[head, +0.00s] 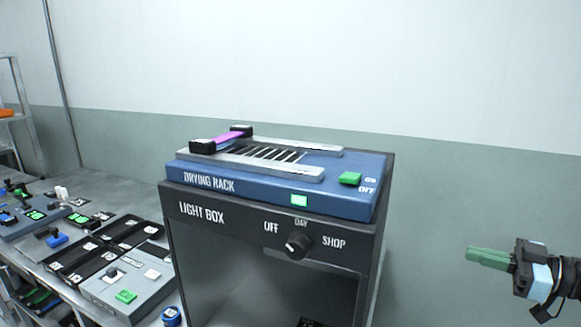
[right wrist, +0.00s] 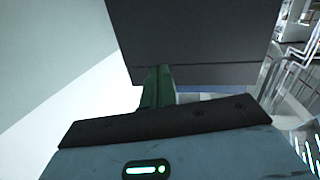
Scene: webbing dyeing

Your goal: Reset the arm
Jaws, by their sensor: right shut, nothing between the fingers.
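My right gripper (head: 487,257) is at the right of the head view, with its green fingers together and nothing between them. It is apart from the light box, in free space to its right. In the right wrist view the green fingers (right wrist: 158,88) point at a dark grey panel (right wrist: 195,40). My left gripper is not in the head view. The blue drying rack (head: 340,200) sits on top of the light box (head: 225,228). A magenta strip (head: 232,138) with black end blocks lies across the rack's rails at the left.
A dark knob (head: 297,246) is on the light box front, and a green switch (head: 350,178) is on the rack. A bench at left holds a grey control unit (head: 118,291), black trays (head: 85,262) and other devices. A shelf (head: 14,95) stands far left.

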